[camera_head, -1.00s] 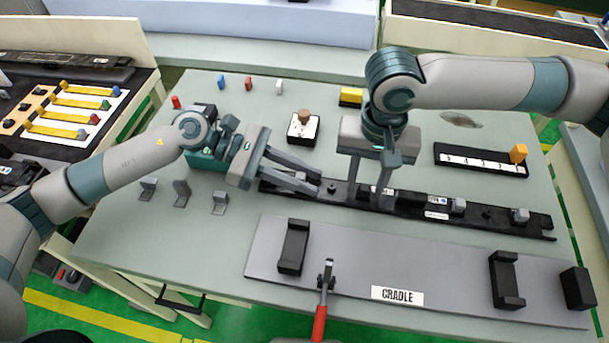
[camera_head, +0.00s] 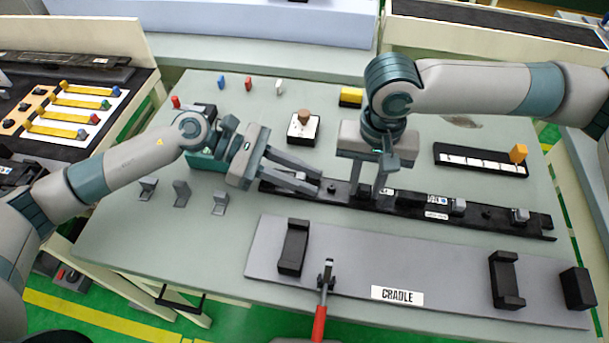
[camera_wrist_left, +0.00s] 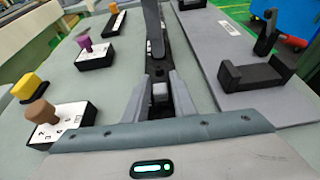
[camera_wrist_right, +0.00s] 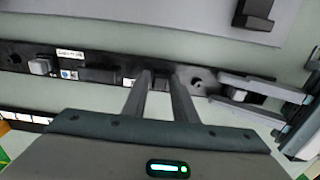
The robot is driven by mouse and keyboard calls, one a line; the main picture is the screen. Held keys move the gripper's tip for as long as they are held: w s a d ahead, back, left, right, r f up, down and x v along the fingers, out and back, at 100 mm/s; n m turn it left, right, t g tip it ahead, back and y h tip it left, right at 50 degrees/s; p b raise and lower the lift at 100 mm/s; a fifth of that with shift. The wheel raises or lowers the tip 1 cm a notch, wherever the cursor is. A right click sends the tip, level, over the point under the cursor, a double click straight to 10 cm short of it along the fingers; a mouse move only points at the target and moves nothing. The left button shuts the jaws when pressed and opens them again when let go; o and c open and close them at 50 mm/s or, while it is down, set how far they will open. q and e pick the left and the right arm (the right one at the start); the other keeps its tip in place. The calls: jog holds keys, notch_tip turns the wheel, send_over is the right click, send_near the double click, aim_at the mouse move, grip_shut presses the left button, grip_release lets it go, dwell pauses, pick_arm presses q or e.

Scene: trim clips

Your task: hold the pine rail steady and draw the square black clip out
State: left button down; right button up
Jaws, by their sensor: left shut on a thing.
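The rail (camera_head: 470,220) is a long dark strip across the table; its surface looks black rather than pine. My left gripper (camera_head: 319,183) is shut across its left end, one finger on each side, with a grey clip (camera_wrist_left: 160,90) showing between the fingers. My right gripper (camera_head: 366,188) points down over the rail, right of the left gripper. Its fingers (camera_wrist_right: 161,75) stand apart, with dark material between them; I cannot tell if that is the square black clip. Another black block (camera_wrist_right: 100,74) sits on the rail beside a small white label.
A grey board labelled CRADLE (camera_head: 450,285) lies in front of the rail, with black holders and a red-handled clamp (camera_head: 321,318). Loose grey brackets (camera_head: 181,192) stand at left. A white block with a brown knob (camera_head: 304,120) stands behind the rail.

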jog(key=shift+o, duration=0.2)
jog(key=shift+r, duration=0.25)
dwell(0.5)
grip_shut()
grip_release()
jog(key=shift+r, duration=0.25)
dwell(0.5)
